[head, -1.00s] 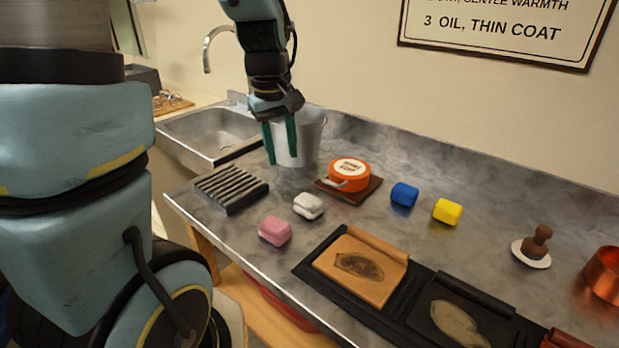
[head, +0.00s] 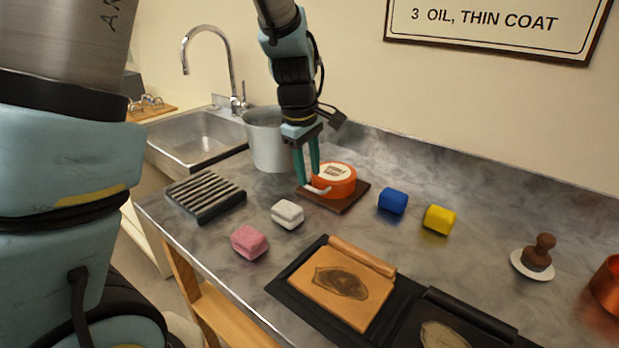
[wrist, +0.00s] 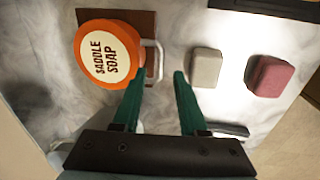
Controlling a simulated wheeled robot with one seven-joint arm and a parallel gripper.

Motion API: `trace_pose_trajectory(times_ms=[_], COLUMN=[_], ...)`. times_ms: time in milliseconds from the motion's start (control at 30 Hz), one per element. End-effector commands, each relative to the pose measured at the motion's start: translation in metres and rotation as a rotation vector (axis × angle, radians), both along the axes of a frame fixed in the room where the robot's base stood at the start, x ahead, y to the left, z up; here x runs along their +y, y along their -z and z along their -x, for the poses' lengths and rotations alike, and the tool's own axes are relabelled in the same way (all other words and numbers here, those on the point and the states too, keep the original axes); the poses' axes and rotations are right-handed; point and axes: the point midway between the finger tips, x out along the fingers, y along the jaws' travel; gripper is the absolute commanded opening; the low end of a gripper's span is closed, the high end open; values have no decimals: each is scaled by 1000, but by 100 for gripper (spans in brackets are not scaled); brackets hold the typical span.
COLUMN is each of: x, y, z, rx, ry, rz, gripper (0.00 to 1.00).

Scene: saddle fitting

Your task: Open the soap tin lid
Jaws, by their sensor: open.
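The orange soap tin (head: 335,181) sits on a brown board (head: 358,196) on the counter, with its lid on. Its cream label reads "SADDLE SOAP" in the wrist view (wrist: 106,62). A pale handle (head: 317,190) sticks out from its side; it also shows in the wrist view (wrist: 153,62). My gripper (head: 310,184) is open, pointing down at the handle side of the tin. In the wrist view the green fingers (wrist: 157,80) are apart, the left one close to the handle. I cannot tell whether it touches.
A metal bucket (head: 266,145) stands just behind my gripper, by the sink (head: 200,140). White (head: 287,213), pink (head: 249,242), blue (head: 392,201) and yellow (head: 439,219) blocks lie around. A slatted rack (head: 206,196) is at left, and a leather piece (head: 340,285) is in front.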

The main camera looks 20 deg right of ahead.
Motion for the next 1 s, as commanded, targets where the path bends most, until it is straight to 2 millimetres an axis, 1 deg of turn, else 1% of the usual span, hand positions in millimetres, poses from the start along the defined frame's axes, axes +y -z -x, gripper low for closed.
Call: trace_pose_trajectory(times_ms=[33, 100, 233, 567, 933, 1000], x=[0, -2, -4, -4, -4, -4], y=[8, 16, 26, 29, 29, 29], z=[-1, -1, -2, -3, -3, -3], rx=[2, 2, 0, 0, 0, 0], ry=[-2, -2, 0, 0, 0, 0], rz=[-3, -1, 0, 1, 1, 1], gripper=[42, 42, 42, 42, 2, 0])
